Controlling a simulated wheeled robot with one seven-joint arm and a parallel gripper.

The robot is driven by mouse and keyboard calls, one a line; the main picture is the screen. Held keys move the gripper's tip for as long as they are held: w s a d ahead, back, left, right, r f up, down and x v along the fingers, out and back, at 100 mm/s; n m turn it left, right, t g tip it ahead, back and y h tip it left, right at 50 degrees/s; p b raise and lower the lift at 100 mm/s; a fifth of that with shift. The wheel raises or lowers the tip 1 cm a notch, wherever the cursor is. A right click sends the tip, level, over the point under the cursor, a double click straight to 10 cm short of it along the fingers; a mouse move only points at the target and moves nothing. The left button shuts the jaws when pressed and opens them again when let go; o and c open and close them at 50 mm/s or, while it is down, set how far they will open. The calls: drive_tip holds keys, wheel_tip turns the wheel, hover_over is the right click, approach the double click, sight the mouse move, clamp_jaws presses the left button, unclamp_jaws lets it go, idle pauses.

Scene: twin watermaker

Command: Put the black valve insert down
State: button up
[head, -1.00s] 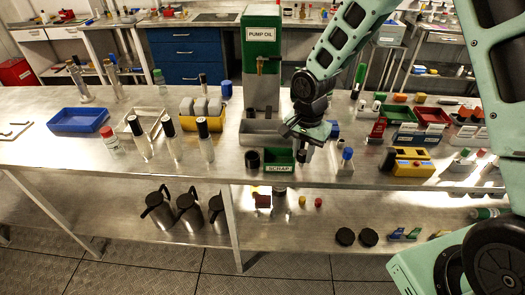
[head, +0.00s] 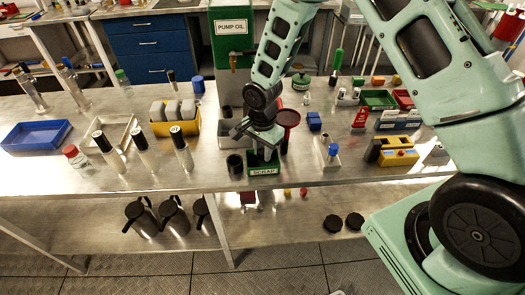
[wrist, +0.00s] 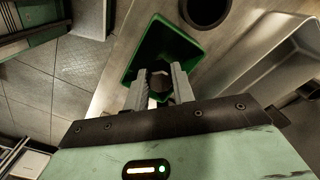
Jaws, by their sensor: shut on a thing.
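My gripper (head: 260,152) points down over the green tray labelled SCRAP (head: 263,170) near the front edge of the bench. In the wrist view my gripper (wrist: 160,88) is shut on a small dark piece, the black valve insert (wrist: 160,82), with one grey finger on each side of it. The green tray (wrist: 140,58) shows below and around the fingertips in the wrist view. I cannot tell whether the insert touches the tray floor. In the head view the gripper hides most of the insert and part of the tray.
A black open cup (head: 235,163) stands just left of the green tray. A dark red funnel-shaped thing (head: 288,120) and a small block with a blue top (head: 332,157) stand to the right.

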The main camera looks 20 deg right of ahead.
sight(263, 151)
drive_tip(key=shift+f, duration=0.7)
drive_tip(key=shift+f, duration=0.15)
drive_tip(key=o, duration=0.9)
wheel_tip(263, 151, up, 12)
drive_tip(key=b, duration=0.3)
drive_tip(key=s+a+r+n, duration=0.2)
drive_tip(key=s+n, duration=0.4)
drive_tip(key=s, duration=0.3)
drive_tip(key=s+a+r+n, duration=0.2)
drive_tip(key=s+r+n, duration=0.3)
drive_tip(key=s+n, duration=0.2)
drive_tip(key=s+a+r+n, duration=0.3)
drive_tip(key=s+n, duration=0.4)
drive_tip(key=s, duration=0.3)
drive_tip(key=shift+s+r+y, duration=0.25)
drive_tip(key=shift+s+y, duration=0.05)
drive_tip(key=shift+s, duration=0.05)
